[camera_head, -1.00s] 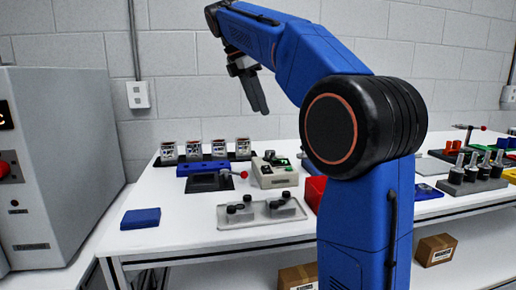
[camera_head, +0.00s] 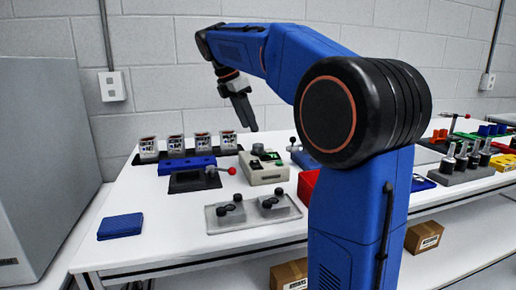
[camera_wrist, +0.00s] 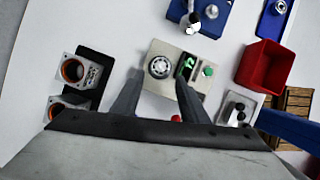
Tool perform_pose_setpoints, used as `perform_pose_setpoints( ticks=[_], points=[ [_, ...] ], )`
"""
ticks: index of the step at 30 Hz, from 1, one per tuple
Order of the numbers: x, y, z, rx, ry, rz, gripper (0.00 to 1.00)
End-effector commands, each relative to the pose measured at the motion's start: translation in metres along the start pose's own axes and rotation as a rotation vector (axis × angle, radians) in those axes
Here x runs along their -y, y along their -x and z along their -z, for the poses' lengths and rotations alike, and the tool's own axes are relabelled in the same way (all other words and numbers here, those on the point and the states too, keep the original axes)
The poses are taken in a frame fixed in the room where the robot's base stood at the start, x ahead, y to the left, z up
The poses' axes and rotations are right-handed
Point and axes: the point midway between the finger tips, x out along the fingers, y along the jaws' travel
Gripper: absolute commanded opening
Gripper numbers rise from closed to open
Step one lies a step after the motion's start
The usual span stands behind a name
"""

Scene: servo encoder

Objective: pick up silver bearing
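No part is clearly identifiable as the silver bearing. A round silver ringed piece (camera_wrist: 160,67) sits on a beige device in the wrist view; I cannot tell if it is the bearing or a dial. The beige device (camera_head: 264,174) stands mid-bench in the head view. A clear tray (camera_head: 222,225) in front of it holds several dark round parts, too small to make out fully. My gripper (camera_head: 247,117) hangs above the bench, pointing down. In the wrist view its two fingers (camera_wrist: 158,92) are apart with nothing between them, above the beige device.
A row of boxed units (camera_head: 174,145) stands at the back left. A blue fixture (camera_head: 186,165) and a blue pad (camera_head: 120,226) lie left. A red bin (camera_head: 306,186) is partly behind my arm; it also shows in the wrist view (camera_wrist: 264,66).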

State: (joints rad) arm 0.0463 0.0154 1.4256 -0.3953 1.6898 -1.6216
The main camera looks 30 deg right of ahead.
Motion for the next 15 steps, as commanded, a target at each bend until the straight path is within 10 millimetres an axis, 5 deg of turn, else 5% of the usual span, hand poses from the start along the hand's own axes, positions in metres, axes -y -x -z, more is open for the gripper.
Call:
perform_pose_setpoints(
  ticks=[15],
  points=[
    [0.001, -0.05, -0.001, 0.0, 0.0, 0.003, 0.4]
  ],
)
